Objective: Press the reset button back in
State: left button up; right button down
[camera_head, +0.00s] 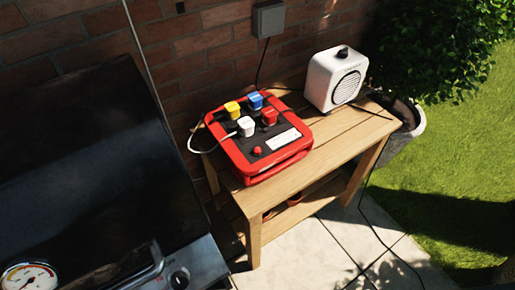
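A red and dark power distribution box (237,152) sits on the wooden table (322,150). A small red round button (257,151) is on its top face near the front left, beside a white label (283,140). From this angle I cannot tell how far the button stands out. Yellow (232,108), blue (255,101), white (246,126) and red (269,116) plugs sit in the top of the box behind the button. Neither of my grippers is in view.
A white speaker-like device (335,79) stands on the table at the back right. A dark grill (95,165) with a gauge (29,275) fills the left. A brick wall (180,60) is behind. Cables run around the box. The table's front right is clear.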

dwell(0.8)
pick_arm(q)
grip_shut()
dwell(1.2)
